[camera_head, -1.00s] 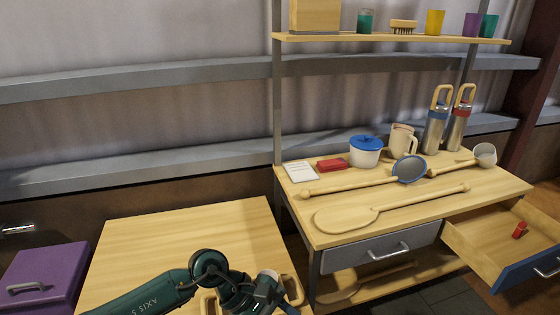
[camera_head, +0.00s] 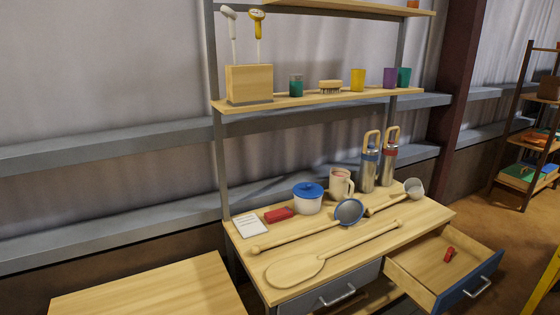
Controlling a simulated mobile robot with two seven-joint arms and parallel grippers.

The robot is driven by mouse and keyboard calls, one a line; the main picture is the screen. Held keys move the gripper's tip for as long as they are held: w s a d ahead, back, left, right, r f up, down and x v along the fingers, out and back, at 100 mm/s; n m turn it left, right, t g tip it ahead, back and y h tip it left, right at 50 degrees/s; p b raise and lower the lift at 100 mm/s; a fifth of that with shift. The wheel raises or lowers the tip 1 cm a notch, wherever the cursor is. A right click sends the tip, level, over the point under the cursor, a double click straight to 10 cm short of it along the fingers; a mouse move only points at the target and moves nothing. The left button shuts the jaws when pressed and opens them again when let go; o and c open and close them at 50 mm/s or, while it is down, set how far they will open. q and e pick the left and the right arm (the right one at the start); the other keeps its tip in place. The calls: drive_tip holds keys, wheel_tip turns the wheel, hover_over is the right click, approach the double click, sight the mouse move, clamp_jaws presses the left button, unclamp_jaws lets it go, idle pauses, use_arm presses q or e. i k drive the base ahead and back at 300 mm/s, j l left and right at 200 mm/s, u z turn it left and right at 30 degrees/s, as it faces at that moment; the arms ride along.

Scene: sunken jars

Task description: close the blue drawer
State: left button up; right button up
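The blue drawer (camera_head: 467,289) is pulled out at the right end of the wooden workbench (camera_head: 408,225). Its blue front with a metal handle (camera_head: 478,288) faces the lower right. A small red object (camera_head: 449,254) lies inside it. A grey drawer (camera_head: 330,294) beside it on the left looks shut. Neither of my grippers is in view now.
On the bench stand a white pot with a blue lid (camera_head: 308,199), a mug (camera_head: 341,183), two steel bottles (camera_head: 370,167) and long wooden utensils (camera_head: 296,268). A bare wooden table (camera_head: 150,290) is lower left. Brown floor (camera_head: 500,230) lies open right of the drawer.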

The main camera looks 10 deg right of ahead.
sight(418, 267)
drive_tip(key=z, duration=1.8)
drive_tip(key=i+l+u, duration=0.25)
drive_tip(key=l, duration=0.35)
drive_tip(key=i+l+u, duration=0.1)
drive_tip(key=i+l, duration=0.2)
drive_tip(key=i+l+u, duration=0.15)
drive_tip(key=l, duration=0.15)
drive_tip(key=i+l+u, duration=0.1)
drive_tip(key=l, duration=0.25)
drive_tip(key=i+l+u, duration=0.15)
drive_tip(key=l, duration=0.2)
drive_tip(key=i+l+u, duration=0.1)
drive_tip(key=l, duration=0.3)
drive_tip(key=i+j+u, duration=0.1)
drive_tip(key=i, duration=0.35)
drive_tip(key=i+j+u, duration=0.1)
drive_tip(key=i, duration=0.3)
drive_tip(key=j, duration=0.1)
